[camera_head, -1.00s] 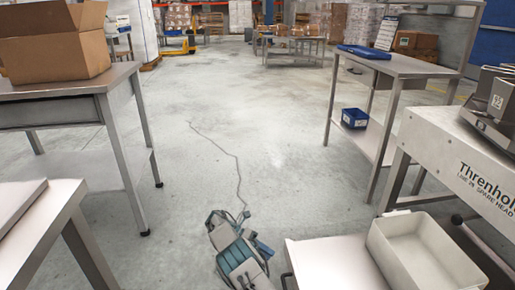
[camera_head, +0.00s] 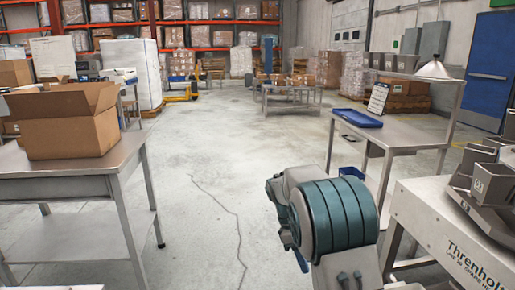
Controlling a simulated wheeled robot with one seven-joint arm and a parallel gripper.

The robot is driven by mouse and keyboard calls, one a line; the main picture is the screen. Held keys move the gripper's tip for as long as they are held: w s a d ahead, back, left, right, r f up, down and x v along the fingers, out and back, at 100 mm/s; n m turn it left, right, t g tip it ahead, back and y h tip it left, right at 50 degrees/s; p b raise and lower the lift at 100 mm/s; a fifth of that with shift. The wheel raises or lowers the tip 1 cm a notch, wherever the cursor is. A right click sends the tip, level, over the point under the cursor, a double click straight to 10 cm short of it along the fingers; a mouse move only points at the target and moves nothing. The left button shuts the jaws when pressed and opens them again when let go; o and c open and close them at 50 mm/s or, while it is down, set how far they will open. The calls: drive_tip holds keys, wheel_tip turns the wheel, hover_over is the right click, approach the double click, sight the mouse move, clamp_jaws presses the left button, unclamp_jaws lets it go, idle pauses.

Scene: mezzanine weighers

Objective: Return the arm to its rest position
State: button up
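My arm shows in the head view as a raised teal and grey ribbed link at the lower middle right. It stands over the open floor, between the left table and the grey machine on the right. My gripper cannot be made out; it is hidden behind the arm or out of the frame. Nothing held is visible.
A steel table (camera_head: 60,185) with an open cardboard box (camera_head: 70,125) stands at left. At right are a grey machine (camera_head: 445,225) marked "Threnhol" and a steel bench (camera_head: 390,130) with a blue tray (camera_head: 358,118). The floor (camera_head: 205,165) between them is clear.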

drive_tip(key=s+d+r+m+t+y+p, duration=0.2)
drive_tip(key=s+r+m+t+p, duration=0.4)
drive_tip(key=s+r+m+p, duration=0.8)
drive_tip(key=s+r+y+p, duration=0.1)
drive_tip(key=s+r+p, duration=0.2)
drive_tip(key=s+r, duration=0.7)
drive_tip(key=shift+s+r+y, duration=0.3)
drive_tip(key=shift+s+y, duration=0.1)
drive_tip(key=shift+s, duration=0.05)
